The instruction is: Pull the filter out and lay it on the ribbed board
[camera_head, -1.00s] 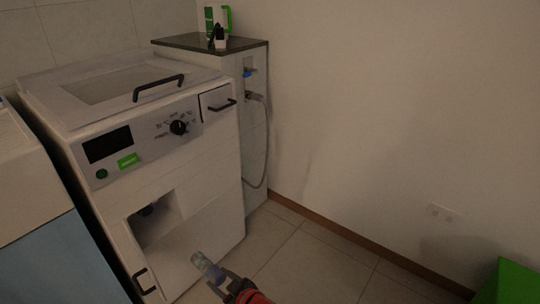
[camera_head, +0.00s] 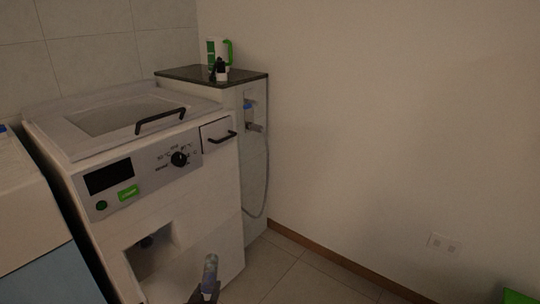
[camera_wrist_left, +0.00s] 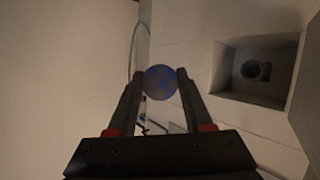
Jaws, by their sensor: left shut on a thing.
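The filter (camera_head: 210,271) is a pale, translucent bluish cylinder. It stands nearly upright in the head view, in front of the washing machine's lower front and apart from the open recess (camera_head: 151,251). My left gripper (camera_head: 206,293) is shut on its lower end at the bottom edge of that view. In the left wrist view, the filter's round blue end (camera_wrist_left: 160,82) sits between the two fingertips (camera_wrist_left: 157,78). The recess (camera_wrist_left: 257,72) shows to the right there, with a dark round hole inside. I cannot make out a ribbed board. My right gripper is not in view.
The white washing machine (camera_head: 192,220) has a handled lid and a small drawer (camera_head: 218,134). Behind it, a narrow cabinet with a dark top (camera_head: 183,74) holds a green and white container (camera_head: 217,50). A grey hose hangs at its side.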

